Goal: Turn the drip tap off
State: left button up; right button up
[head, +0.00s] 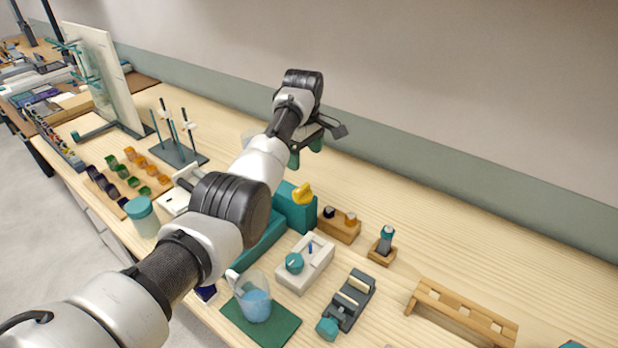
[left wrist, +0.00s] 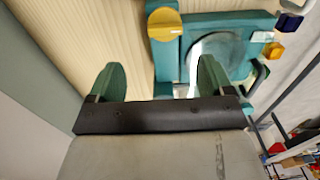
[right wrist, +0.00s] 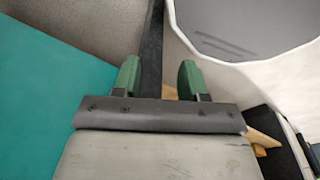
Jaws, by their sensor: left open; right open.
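A teal machine (head: 258,245) stands on the bench, partly hidden behind my left arm. A yellow knob (head: 303,194) sits on its box-shaped end; the left wrist view shows the knob (left wrist: 165,24) beside a round grey disc (left wrist: 222,55). A white block (head: 312,272) with a teal knob (head: 294,263) and a small blue peg stands nearer. No label shows which knob is the drip tap. My left gripper (head: 306,152) is open and empty, above and behind the teal machine. My right gripper (right wrist: 159,76) is open and empty; it is outside the head view.
A jug (head: 256,306) of blue liquid stands on a green mat (head: 283,327). A wooden rack (head: 462,313), a dark roller device (head: 350,300) and small wooden stands (head: 338,230) stand to the right. A rod stand (head: 180,153) is at left. The bench's back right is clear.

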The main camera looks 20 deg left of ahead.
pick_arm(q)
send_over(302, 187)
jog(key=f, duration=0.2)
jog(key=f+p, duration=0.1)
jog(key=f, duration=0.1)
jog(key=shift+s, duration=0.3)
jog(key=f, duration=0.3)
jog(key=shift+w+f, duration=0.2)
jog(key=shift+w, duration=0.05)
jog(key=shift+w+f+b, duration=0.1)
jog(key=shift+f+b, duration=0.3)
jog(key=shift+f, duration=0.8)
jog(key=shift+c, duration=0.6)
jog(key=c, duration=0.8)
pick_arm(e)
jog(key=s, duration=0.2)
jog(key=shift+s+r, duration=0.2)
jog(key=shift+s, duration=0.15)
